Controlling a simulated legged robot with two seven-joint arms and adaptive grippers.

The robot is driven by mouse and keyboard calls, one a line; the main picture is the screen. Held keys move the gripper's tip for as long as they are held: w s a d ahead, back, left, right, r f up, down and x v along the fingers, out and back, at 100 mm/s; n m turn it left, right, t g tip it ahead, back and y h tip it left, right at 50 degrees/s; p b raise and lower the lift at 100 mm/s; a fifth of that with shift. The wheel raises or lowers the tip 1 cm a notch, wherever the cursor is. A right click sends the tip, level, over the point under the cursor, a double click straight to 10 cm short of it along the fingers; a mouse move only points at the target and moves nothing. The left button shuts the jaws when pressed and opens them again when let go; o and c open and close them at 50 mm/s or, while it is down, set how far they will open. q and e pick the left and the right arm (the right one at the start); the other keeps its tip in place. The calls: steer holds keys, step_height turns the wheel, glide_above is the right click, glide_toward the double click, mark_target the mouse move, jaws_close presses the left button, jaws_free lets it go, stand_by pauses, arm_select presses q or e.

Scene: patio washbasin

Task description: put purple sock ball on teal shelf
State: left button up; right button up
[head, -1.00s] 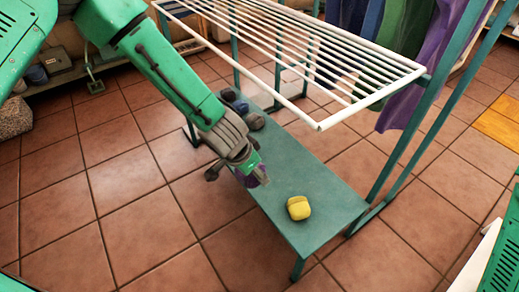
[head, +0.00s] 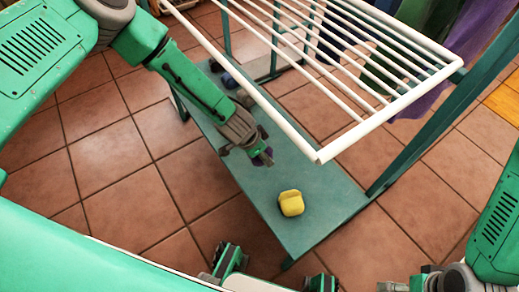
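The teal shelf (head: 325,188) is the low flat board of the drying rack. My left gripper (head: 258,156) reaches down over it from the upper left, past the near side of the white rack bars. A small purple patch, the purple sock ball (head: 254,160), shows at its fingertips, mostly hidden by the fingers. The gripper looks shut on it. I cannot tell whether the ball touches the shelf.
A yellow sock ball (head: 291,203) sits near the shelf's front end. Dark sock balls (head: 229,81) lie at its far end. White rack bars (head: 318,100) overhang the shelf, with cloths hanging at the upper right. Bare shelf lies between gripper and yellow ball.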

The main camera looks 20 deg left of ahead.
mark_target(264, 167)
arm_select(q)
steer(key=f, duration=0.2)
steer(key=d+f+b, duration=0.1)
steer(key=f, duration=0.1)
steer(key=shift+d, duration=0.1)
steer(key=f+b, duration=0.1)
steer(key=f, duration=0.2)
steer(key=shift+a+f+b, duration=0.15)
steer(key=shift+a+b, duration=0.2)
steer(key=shift+a, duration=0.1)
steer(key=o, duration=1.2)
steer(key=shift+o, duration=0.3)
steer(key=shift+d, duration=0.3)
steer(key=p+v, duration=0.5)
steer(key=v, duration=0.7)
steer(key=s+d+r+n+g+h, duration=0.15)
steer(key=s+g, duration=0.25)
steer(key=s, duration=0.9)
steer(key=s+d+n+g+h, duration=0.15)
steer(key=s+g, duration=0.25)
steer(key=s, duration=0.9)
steer(key=w+a+n+t+y, duration=0.1)
steer(key=a+n+t+y, duration=0.4)
steer(key=a, duration=1)
steer(key=shift+r+y, duration=0.4)
arm_select(e)
steer(key=shift+d+r, duration=0.4)
steer(key=shift+r, duration=0.15)
